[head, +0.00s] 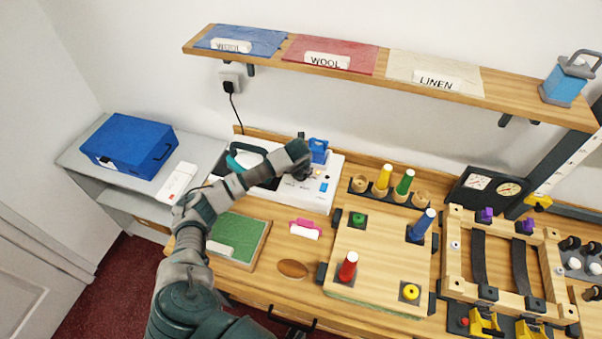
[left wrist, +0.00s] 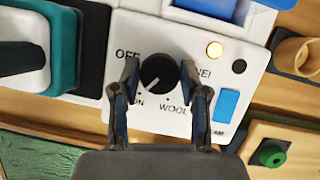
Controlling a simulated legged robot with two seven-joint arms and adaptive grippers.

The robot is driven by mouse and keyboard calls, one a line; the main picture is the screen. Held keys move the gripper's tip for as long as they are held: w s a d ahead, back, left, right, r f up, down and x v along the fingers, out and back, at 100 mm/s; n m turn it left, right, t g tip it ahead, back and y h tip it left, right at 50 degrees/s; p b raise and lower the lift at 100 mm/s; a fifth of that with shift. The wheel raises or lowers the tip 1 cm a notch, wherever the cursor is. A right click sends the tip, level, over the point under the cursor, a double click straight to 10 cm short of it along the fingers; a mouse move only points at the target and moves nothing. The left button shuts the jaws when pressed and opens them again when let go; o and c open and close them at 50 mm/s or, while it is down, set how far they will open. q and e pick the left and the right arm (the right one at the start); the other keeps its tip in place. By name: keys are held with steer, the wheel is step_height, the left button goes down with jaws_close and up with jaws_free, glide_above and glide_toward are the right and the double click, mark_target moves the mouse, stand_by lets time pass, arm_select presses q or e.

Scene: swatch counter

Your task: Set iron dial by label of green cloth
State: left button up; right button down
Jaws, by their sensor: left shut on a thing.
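The green cloth (head: 238,235) lies on a board at the table's front left, with a white label (head: 220,248) whose text I cannot read. The white control panel (head: 318,192) stands at the back. In the left wrist view its round black dial (left wrist: 160,76) has a white pointer line toward the lower left, near lettering ending in "ON". "OFF" is at upper left, "WOOL" below, and a partly hidden word at upper right. My left gripper (head: 303,160) is shut on the dial, its fingers (left wrist: 162,90) on either side. My right gripper is out of view.
A teal iron (head: 240,160) rests left of the dial. An amber lamp (left wrist: 214,50) glows on the panel beside a blue switch (left wrist: 226,106). Spool cups (head: 398,194) and a pegged board (head: 372,262) stand to the right. Labelled cloths lie on the shelf (head: 283,68).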

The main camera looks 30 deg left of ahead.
arm_select(q)
steer(key=shift+s+d+f, duration=0.1)
steer(key=shift+s+f, duration=0.15)
steer(key=shift+f, duration=0.2)
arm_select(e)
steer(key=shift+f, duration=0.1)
arm_select(q)
steer(key=shift+n, duration=0.3)
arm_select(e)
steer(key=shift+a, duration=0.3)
arm_select(q)
steer(key=o, duration=1.1)
steer(key=shift+o, duration=0.2)
steer(key=shift+w+r, duration=0.15)
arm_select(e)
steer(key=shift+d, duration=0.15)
arm_select(q)
steer(key=shift+r, duration=0.2)
steer(key=v, duration=1.1)
steer(key=shift+r, duration=0.25)
